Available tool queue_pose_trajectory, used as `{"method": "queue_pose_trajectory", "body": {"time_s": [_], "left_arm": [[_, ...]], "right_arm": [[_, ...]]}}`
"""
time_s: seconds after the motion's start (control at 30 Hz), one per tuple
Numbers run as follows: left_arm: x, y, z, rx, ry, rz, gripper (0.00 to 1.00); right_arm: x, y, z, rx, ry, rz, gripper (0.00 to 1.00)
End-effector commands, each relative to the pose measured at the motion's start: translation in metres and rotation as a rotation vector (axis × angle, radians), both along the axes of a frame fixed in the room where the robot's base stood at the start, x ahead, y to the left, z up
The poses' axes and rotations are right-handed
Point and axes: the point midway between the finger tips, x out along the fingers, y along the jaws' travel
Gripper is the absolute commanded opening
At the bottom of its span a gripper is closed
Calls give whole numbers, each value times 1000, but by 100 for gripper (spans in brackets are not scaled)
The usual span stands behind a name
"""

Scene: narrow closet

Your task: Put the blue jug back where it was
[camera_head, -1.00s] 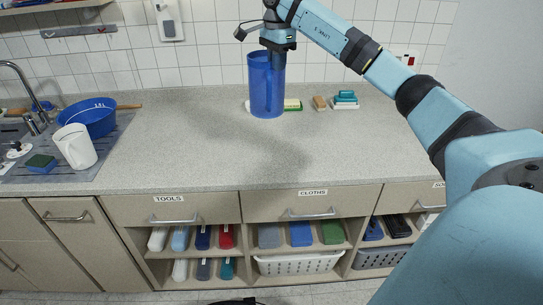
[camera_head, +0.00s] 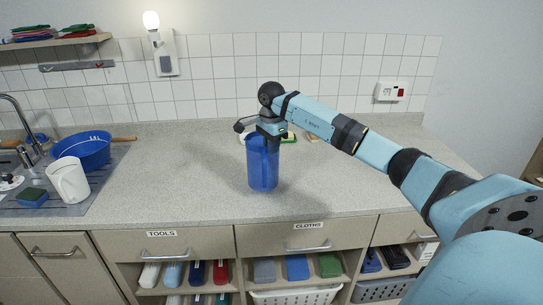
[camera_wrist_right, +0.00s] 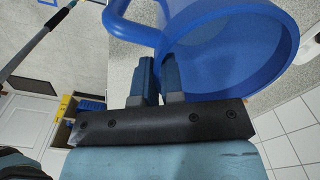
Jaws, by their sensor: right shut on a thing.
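The blue jug (camera_head: 262,165) is upright over the counter's front middle, above the gap between the TOOLS and CLOTHS labels. I cannot tell whether its base touches the counter. My right gripper (camera_head: 271,131) is at the jug's top from above, shut on it. In the right wrist view the fingers (camera_wrist_right: 160,82) are at the jug's rim beside its handle (camera_wrist_right: 128,28), and the open mouth of the jug (camera_wrist_right: 235,45) shows. Exactly how the fingers sit on the wall is hard to see. My left gripper is not in view.
The sink area on the left holds a blue basin (camera_head: 82,152), a white jug (camera_head: 69,180) and a sponge (camera_head: 32,196). A green-and-white brush or sponge (camera_head: 288,138) lies behind the jug, partly hidden. The counter (camera_head: 180,175) left of the jug is clear.

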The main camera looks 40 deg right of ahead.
Motion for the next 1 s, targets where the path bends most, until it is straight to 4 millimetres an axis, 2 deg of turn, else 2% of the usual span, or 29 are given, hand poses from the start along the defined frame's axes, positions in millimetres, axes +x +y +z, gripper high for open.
{"method": "queue_pose_trajectory", "body": {"time_s": [0.3,0.63,0.7,0.77,1.0], "left_arm": [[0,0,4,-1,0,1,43],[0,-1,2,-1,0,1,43],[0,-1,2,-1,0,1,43],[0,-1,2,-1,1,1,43],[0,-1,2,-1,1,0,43]], "right_arm": [[0,0,-34,1,-2,0,0],[0,0,-38,-1,-3,0,0],[0,0,-39,0,0,1,20],[0,0,-39,0,0,1,33],[0,0,-38,0,0,1,34]]}}
